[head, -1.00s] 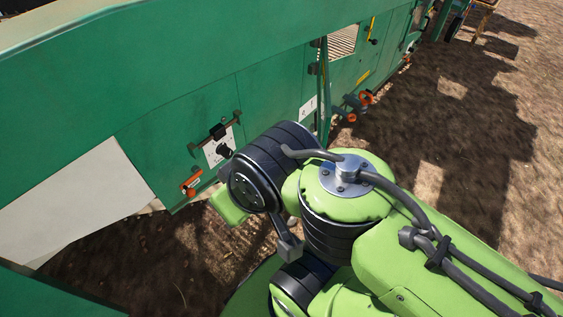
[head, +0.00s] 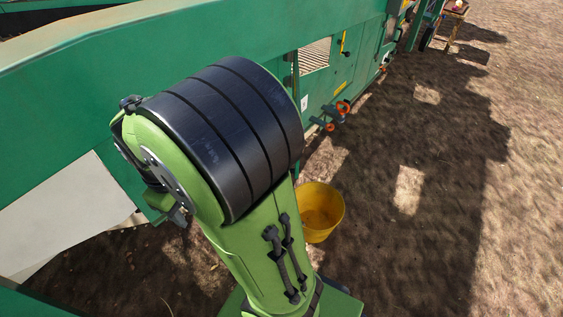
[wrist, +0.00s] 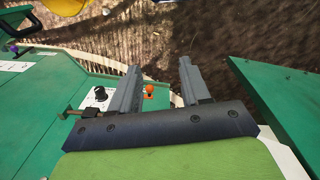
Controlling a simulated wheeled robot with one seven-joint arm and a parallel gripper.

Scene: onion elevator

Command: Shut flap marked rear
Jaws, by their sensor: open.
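My gripper (wrist: 160,85) is open and empty in the wrist view, its two grey fingers apart. Beyond the left finger is a green panel (wrist: 75,72) with a black knob (wrist: 100,94) on a white plate and an orange knob (wrist: 150,89). I cannot tell whether the gripper touches it. No readable "rear" marking shows, so I cannot tell which panel is that flap. In the head view my arm hides the gripper's fingers and the part of the green machine (head: 345,25) behind it.
A yellow bucket (head: 320,208) stands on the ground right of my arm. An orange-handled fitting (head: 335,113) sticks out from the machine. A green panel (wrist: 275,95) lies to the right in the wrist view. Bare ground (head: 430,190) is open on the right.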

